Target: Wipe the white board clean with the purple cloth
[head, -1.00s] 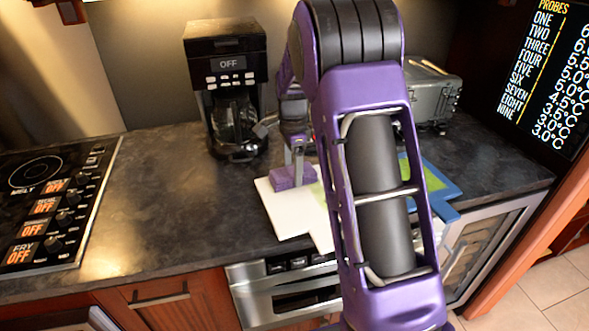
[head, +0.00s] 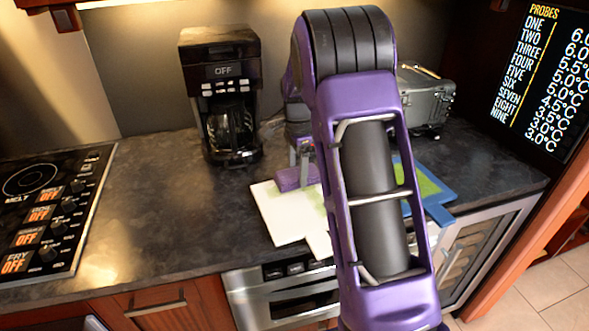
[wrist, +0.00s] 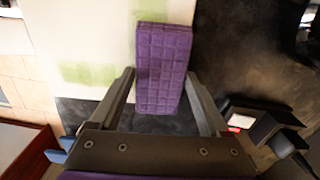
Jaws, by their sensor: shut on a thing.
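The white board (head: 276,217) lies flat on the counter, partly hidden behind my arm. Pale green stains (wrist: 88,73) show on it in the wrist view, as a band left of the cloth and more around the cloth's far end. The purple cloth (head: 297,178) is a thick quilted block at the board's back edge. In the wrist view the cloth (wrist: 163,65) lies between the fingers of my gripper (wrist: 160,76), which is shut on it. Its far part overlaps the board and its near end is over dark counter. In the head view my gripper (head: 303,155) is mostly hidden.
A blue board with a green top (head: 440,197) lies right of my arm. A coffee maker (head: 225,95) stands behind and left of the cloth. A grey toaster (head: 425,100) stands at the back right. A stove (head: 45,210) is at the left. Counter (head: 150,215) between is clear.

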